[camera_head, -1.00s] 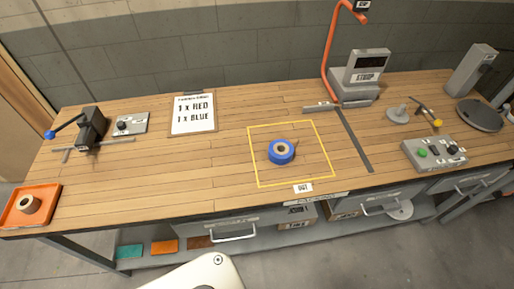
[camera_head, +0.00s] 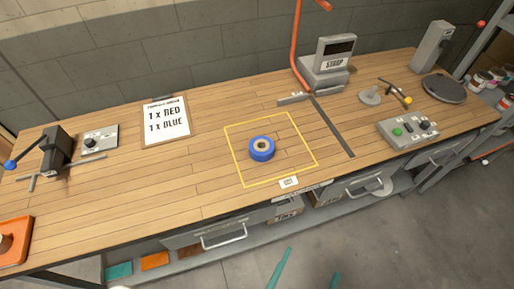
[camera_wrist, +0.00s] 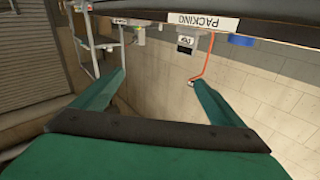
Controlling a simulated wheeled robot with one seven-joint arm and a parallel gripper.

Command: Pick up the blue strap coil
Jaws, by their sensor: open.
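The blue strap coil (camera_head: 262,149) lies flat on the wooden bench, inside a yellow outlined square (camera_head: 239,183). It has a pale ring around its dark centre hole. My gripper (camera_head: 305,278) shows at the bottom edge of the head view as two teal fingers, in front of the bench and apart from the coil. In the wrist view my gripper (camera_wrist: 158,79) is open with nothing between its fingers. That view looks upside down, and a blue shape (camera_wrist: 241,40) near its top, beside the "PACKING" label, is probably the coil.
A clipboard sign (camera_head: 166,121) reads "1 x RED, 1 x BLUE". A button box (camera_head: 408,129) sits to the right, an orange tray (camera_head: 14,255) at far left. The bench around the coil is clear.

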